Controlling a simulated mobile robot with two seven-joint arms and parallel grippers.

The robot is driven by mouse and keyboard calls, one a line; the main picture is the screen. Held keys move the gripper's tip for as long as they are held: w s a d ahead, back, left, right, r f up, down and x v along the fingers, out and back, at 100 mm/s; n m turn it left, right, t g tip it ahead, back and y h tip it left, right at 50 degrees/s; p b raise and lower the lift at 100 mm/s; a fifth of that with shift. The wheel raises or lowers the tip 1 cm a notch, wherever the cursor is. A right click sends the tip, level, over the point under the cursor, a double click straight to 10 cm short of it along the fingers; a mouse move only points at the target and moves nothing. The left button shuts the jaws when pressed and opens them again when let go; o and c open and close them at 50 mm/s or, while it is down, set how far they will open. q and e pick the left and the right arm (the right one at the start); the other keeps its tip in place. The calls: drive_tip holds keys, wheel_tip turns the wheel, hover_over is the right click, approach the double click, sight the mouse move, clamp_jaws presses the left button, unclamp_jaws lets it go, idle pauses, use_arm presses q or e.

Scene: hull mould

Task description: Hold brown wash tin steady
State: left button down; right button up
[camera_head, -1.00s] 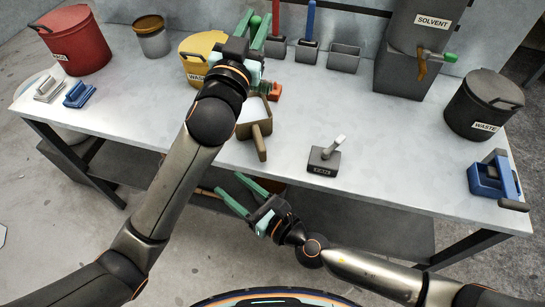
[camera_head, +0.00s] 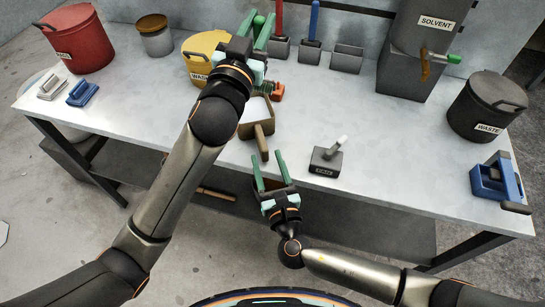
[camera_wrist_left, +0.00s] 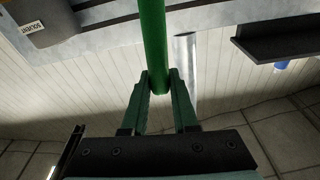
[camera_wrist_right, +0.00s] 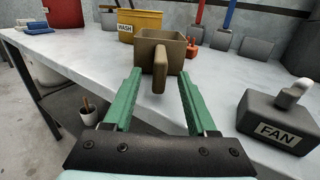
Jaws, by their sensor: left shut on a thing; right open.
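The brown wash tin (camera_head: 262,143) is an open box with a straight handle, standing on the bench near its front edge. Its handle points toward me, and the tin also shows in the right wrist view (camera_wrist_right: 147,58). My right gripper (camera_head: 267,157) is open and empty just in front of the bench edge. In the right wrist view its fingers (camera_wrist_right: 160,78) point at the tin, with the handle end lined up between them. My left gripper (camera_head: 258,32) is shut on a green rod (camera_wrist_left: 153,45), beyond the tin.
The dark FAN block (camera_wrist_right: 273,125) with a pale lever stands right of the tin. A yellow WASH bucket (camera_head: 197,68) and a small orange item (camera_head: 277,91) are behind it. A black WASTE bin (camera_head: 487,106) and blue tool (camera_head: 494,178) are at right.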

sight(262, 143)
drive_tip(key=x, duration=0.6)
drive_tip(key=shift+w, duration=0.1)
clamp_jaws()
idle(0.3)
idle(1.3)
drive_tip(key=shift+c, duration=0.4)
unclamp_jaws()
clamp_jaws()
idle(0.4)
idle(0.5)
